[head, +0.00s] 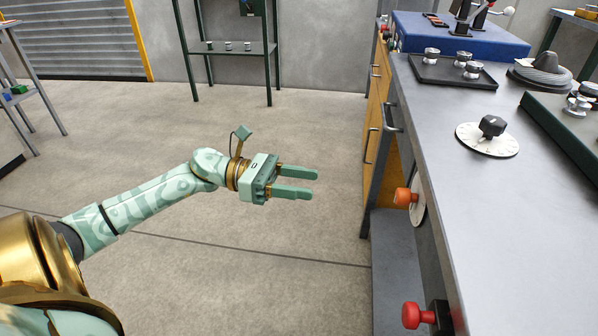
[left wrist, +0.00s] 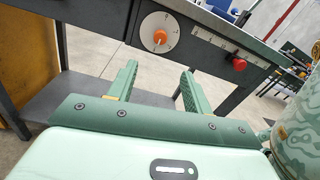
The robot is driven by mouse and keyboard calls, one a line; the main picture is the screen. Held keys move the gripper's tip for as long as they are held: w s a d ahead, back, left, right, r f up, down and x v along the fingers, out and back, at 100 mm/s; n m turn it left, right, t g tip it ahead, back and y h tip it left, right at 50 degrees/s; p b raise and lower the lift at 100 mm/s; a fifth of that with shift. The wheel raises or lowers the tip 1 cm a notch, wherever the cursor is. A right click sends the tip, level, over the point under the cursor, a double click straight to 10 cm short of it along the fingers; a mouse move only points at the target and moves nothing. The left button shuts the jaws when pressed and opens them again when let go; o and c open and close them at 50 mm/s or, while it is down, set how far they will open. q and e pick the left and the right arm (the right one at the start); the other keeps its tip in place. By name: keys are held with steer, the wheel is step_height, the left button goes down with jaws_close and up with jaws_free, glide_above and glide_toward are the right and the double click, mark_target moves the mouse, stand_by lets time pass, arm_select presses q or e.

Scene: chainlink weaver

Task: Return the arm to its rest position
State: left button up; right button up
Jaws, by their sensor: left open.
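My left arm (head: 150,204) reaches in from the left in the head view, over the open floor. My left gripper (head: 314,183) is open and empty, its two green fingers pointing right toward the workbench and apart from it. In the left wrist view the open fingers (left wrist: 160,78) show with nothing between them. Beyond them is a white dial with an orange knob (left wrist: 160,37) on the bench front. My right gripper does not show in either view.
The grey workbench (head: 455,190) fills the right side. An orange knob (head: 404,197) and a red knob (head: 412,315) stick out from its front. A white dial with a black knob (head: 491,127) sits on top. A green rack (head: 232,48) stands behind. The floor (head: 300,120) around the gripper is clear.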

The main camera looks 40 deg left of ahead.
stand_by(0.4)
arm_select(q)
steer(key=s+a+f+n+t+y+p, duration=0.35)
steer(key=f+n+y+p, duration=0.35)
steer(key=n, duration=0.5)
steer(key=s+a+f+n+t+y+p, duration=0.25)
steer(key=a+f+n+y, duration=0.25)
steer(key=f+n, duration=0.55)
steer(key=s+d+f+n+g+y+p, duration=0.1)
steer(key=s+f+n+g+y+p, duration=0.3)
steer(key=s+f+n, duration=0.6)
steer(key=s+d+f+n+g+p, duration=0.2)
steer(key=s+d+f+n+g, duration=0.1)
steer(key=s, duration=0.9)
steer(key=s+d+f+n+g+p, duration=0.3)
steer(key=s+d, duration=0.4)
steer(key=s, duration=0.6)
steer(key=s+d+f+n+g+p, duration=0.2)
steer(key=s+d+g, duration=0.3)
steer(key=s, duration=0.7)
steer(key=shift+s+d+f+n+g+h, duration=0.2)
steer(key=shift+f+n+g+h, duration=0.15)
steer(key=shift+f+n, duration=0.35)
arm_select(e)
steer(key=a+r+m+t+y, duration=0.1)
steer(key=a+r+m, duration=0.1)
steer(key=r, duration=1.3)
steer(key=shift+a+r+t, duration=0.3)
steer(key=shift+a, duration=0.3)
